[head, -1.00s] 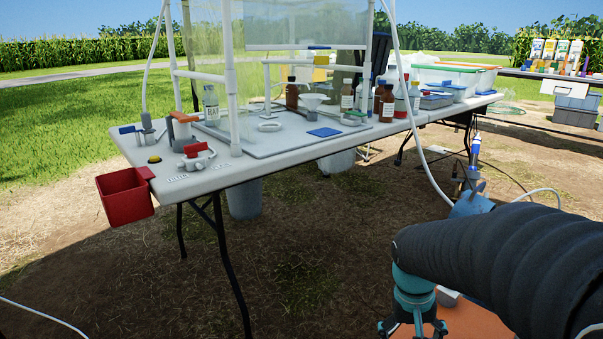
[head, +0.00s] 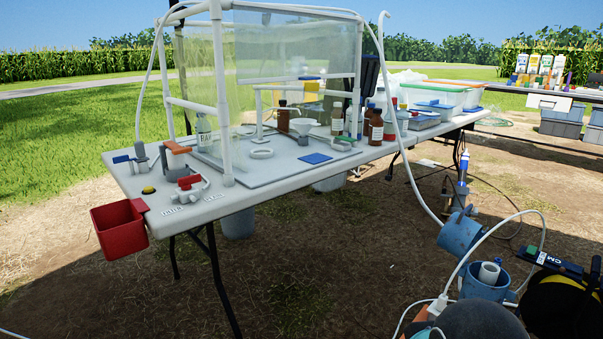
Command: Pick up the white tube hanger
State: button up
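I cannot tell for certain which piece is the white tube hanger. My gripper's fingers are not in view. A dark rounded part at the bottom right edge appears to be my arm.
The white table (head: 125,178) has a red bin (head: 119,228) on its left end and brown bottles (head: 376,130) along it. Ground before the table is clear.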

aim_at(436, 307)
jog(key=z, duration=0.85)
